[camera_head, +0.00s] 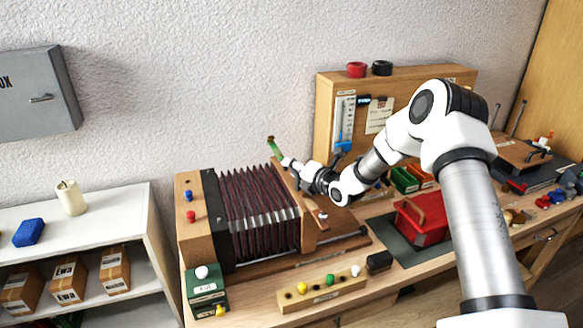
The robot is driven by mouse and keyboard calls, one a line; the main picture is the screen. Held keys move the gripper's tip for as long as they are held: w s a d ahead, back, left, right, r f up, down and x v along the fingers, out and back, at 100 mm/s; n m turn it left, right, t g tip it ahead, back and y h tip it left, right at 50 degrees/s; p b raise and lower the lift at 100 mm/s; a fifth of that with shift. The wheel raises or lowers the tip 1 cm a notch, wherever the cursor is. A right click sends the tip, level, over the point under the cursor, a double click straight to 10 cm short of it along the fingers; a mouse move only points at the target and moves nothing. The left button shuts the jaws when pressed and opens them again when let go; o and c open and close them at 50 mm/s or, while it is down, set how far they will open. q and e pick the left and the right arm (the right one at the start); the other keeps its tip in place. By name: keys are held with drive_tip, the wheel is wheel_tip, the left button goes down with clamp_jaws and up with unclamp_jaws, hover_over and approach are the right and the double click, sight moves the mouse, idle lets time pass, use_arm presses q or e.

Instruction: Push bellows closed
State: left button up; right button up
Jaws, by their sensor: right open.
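The bellows (257,212) has dark red pleats and stands expanded on a wooden base on the bench. A black frame and upright wooden end (187,232) close its left side, and a slanted wooden board (308,222) is on its right side. My right gripper (286,163) comes in from the right, at the top of that board, and is open. It partly hides the board. Whether it touches the board cannot be told. A green piece (276,150) with a brown tip shows just beyond its fingers. My left gripper is not in view.
A wooden strip with coloured knobs (322,291) and a green box (206,290) lie in front of the bellows. A red toolbox (424,218) stands right on a dark mat. A white shelf (105,221) is left.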

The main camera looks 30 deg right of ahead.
drive_tip(key=shift+w+f, duration=0.25)
drive_tip(key=shift+w, duration=0.45)
drive_tip(key=shift+s+r, duration=0.1)
drive_tip(key=shift+s, duration=0.05)
clamp_jaws()
drive_tip(key=shift+a, duration=0.4)
drive_tip(key=w+a+b, duration=0.2)
drive_tip(key=a+b, duration=0.1)
drive_tip(key=a, duration=0.8)
drive_tip(key=shift+w+a+b, duration=0.35)
drive_tip(key=shift+w, duration=0.05)
drive_tip(key=shift+c, duration=1)
unclamp_jaws()
drive_tip(key=shift+a, duration=0.1)
drive_tip(key=shift+o, duration=1)
drive_tip(key=shift+w+a, duration=0.15)
drive_tip(key=v, duration=1.1)
drive_tip(key=shift+s, duration=0.4)
